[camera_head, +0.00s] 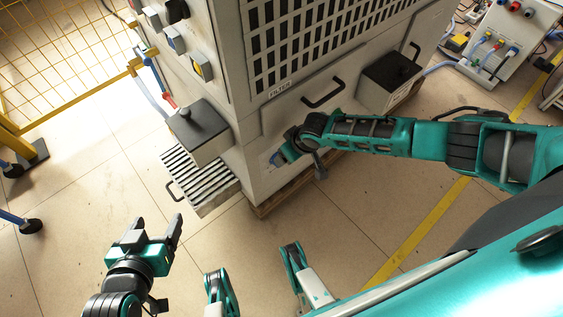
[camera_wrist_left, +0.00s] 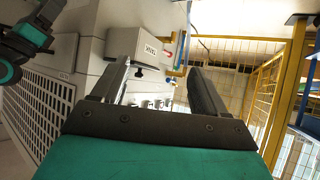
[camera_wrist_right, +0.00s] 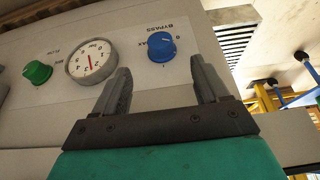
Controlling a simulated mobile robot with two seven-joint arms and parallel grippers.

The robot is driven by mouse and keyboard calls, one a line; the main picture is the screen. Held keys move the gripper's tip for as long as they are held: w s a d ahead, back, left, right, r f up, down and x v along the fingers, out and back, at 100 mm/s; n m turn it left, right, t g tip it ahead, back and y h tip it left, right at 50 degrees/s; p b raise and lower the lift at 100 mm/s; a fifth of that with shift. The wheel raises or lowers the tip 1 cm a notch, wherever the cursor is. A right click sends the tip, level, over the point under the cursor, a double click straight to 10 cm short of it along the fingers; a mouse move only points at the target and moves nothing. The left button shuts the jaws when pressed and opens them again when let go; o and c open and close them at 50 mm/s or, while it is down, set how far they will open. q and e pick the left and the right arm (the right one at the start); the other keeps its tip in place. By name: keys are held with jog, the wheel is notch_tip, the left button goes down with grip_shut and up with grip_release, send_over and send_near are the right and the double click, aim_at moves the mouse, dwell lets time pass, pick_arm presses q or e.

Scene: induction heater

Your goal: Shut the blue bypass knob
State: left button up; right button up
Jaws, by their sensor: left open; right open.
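The blue bypass knob (camera_wrist_right: 161,46) is on the pale panel in the right wrist view, beside the printed word BYPASS. A small pale mark shows on the knob's face; its exact setting is too small to tell. My right gripper (camera_wrist_right: 160,69) is open, its fingers spread on either side below the knob, which shows just beyond the tips; no contact is visible. In the head view my right arm reaches to the cabinet's lower front, and its gripper is partly hidden. My left gripper (camera_head: 158,220) is open and empty over the floor; it also shows open in the left wrist view (camera_wrist_left: 160,70).
A round gauge (camera_wrist_right: 91,61) and a green knob (camera_wrist_right: 37,72) share the panel. In the head view the cabinet has a black filter handle (camera_head: 323,94), a dark-lidded box (camera_head: 197,132) and a slatted tray (camera_head: 200,180) jutting out. Floor around my left gripper is clear.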

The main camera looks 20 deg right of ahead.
jog(key=b+x, duration=0.6)
jog(key=x, duration=0.4)
jog(key=shift+f, duration=0.15)
pick_arm(q)
jog(key=shift+h, duration=0.4)
jog(key=d+f, duration=0.1)
jog(key=w+d+f, duration=0.1)
jog(key=f, duration=0.1)
jog(key=shift+f, duration=0.2)
pick_arm(e)
jog(key=c, duration=0.9)
jog(key=shift+h+p, duration=0.4)
jog(key=shift+p, duration=0.2)
jog(key=shift+c, duration=0.2)
pick_arm(q)
jog(key=shift+s+a+r, duration=0.15)
jog(key=shift+s+a, duration=0.15)
jog(key=shift+a, duration=0.2)
pick_arm(e)
jog(key=shift+h, duration=0.3)
